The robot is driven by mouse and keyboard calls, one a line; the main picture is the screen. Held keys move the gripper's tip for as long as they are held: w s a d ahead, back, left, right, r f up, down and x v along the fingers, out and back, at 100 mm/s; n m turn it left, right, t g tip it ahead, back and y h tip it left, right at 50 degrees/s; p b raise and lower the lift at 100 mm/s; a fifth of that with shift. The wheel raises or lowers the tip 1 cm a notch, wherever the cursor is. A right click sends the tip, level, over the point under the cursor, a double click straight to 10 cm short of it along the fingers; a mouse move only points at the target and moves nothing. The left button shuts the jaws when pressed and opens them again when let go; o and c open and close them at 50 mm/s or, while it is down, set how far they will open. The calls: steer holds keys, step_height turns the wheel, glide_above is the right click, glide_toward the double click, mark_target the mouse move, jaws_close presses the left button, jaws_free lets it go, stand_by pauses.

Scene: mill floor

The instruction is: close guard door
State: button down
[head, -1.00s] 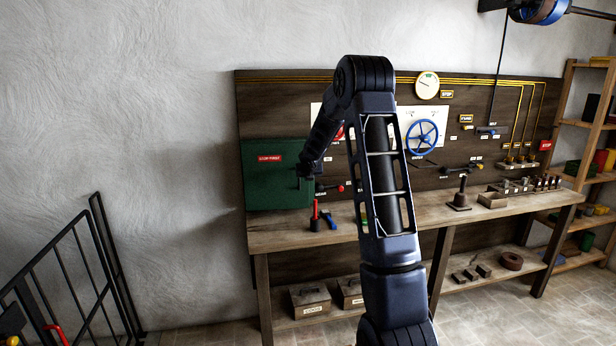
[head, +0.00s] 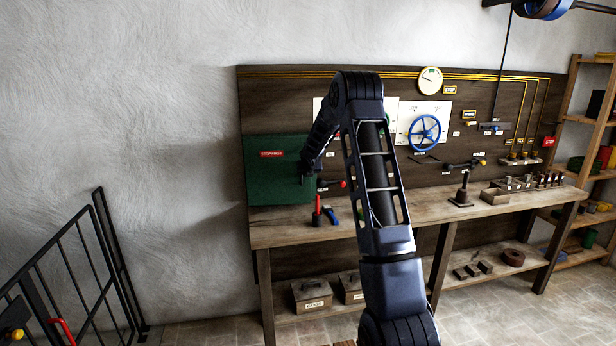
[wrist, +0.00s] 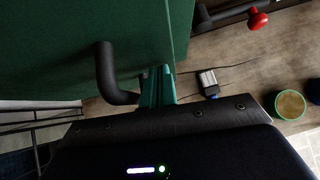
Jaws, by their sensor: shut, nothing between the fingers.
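The guard door (head: 270,178) is a green panel with a red "STOP FIRST" label, at the left end of the wooden backboard. In the wrist view the green door (wrist: 70,40) fills the upper left, with its bent black handle (wrist: 106,72) in front. I cannot tell from these views how far it stands from fully closed. My gripper (head: 303,176) is at the door's right edge, partly hidden by my arm. In the wrist view the gripper (wrist: 157,86) is shut and empty, just right of the handle; contact is unclear.
A workbench (head: 285,234) runs below the door, with a red-handled lever (head: 317,212) on it. A red-knobbed lever (head: 331,183) sticks out right of the door. A blue handwheel (head: 424,132) is on the backboard. A black railing (head: 75,270) stands at left.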

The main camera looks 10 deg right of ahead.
steer(key=w, duration=0.4)
steer(key=shift+d+r, duration=0.3)
steer(key=shift+d, duration=0.1)
